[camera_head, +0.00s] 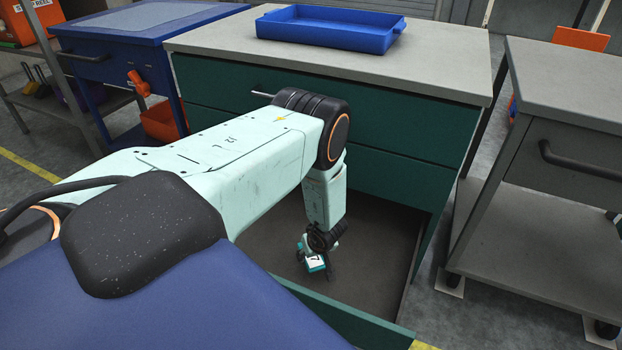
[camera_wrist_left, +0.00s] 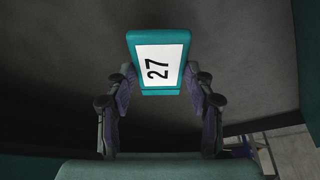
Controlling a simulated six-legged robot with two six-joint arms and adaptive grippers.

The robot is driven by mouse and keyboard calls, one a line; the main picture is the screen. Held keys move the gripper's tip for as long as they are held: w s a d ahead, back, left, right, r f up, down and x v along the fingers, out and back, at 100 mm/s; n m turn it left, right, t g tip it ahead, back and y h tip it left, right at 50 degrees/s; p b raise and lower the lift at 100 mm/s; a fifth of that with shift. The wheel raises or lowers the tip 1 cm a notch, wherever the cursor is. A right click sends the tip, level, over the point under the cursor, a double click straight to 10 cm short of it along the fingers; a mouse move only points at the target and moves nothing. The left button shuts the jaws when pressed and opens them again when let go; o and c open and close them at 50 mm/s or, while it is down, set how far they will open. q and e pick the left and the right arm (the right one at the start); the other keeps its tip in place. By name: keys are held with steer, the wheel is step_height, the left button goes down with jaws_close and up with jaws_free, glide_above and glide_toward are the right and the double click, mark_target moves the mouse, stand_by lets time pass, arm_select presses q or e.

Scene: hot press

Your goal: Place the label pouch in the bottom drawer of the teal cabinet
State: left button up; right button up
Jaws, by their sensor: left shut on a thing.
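The teal cabinet (camera_head: 400,180) stands ahead with its bottom drawer (camera_head: 375,268) pulled open; the drawer floor is dark and bare. My left gripper (camera_head: 318,258) reaches down into the open drawer. It is shut on the label pouch (camera_head: 315,263), a small teal piece with a white face. In the left wrist view the label pouch (camera_wrist_left: 160,62) shows the number 27, and the fingers of my left gripper (camera_wrist_left: 160,92) are on both sides of its lower part. The dark drawer floor is behind it. I cannot tell whether the pouch touches the floor. My right gripper is not in view.
A blue tray (camera_head: 330,28) sits on the cabinet's grey top. The upper drawers are shut. A blue workbench (camera_head: 140,45) stands at the left and a grey cart (camera_head: 570,170) at the right. The drawer's front panel (camera_head: 345,317) forms a low wall nearest me.

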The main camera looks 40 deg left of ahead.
mark_target(314, 259)
arm_select(q)
steer(key=shift+f, duration=0.5)
step_height(314, 259, down, 3)
steer(key=shift+b, duration=1.05)
steer(key=shift+r, duration=0.15)
steer(key=o, duration=1)
steer(key=shift+f, duration=0.2)
steer(key=shift+r, duration=0.1)
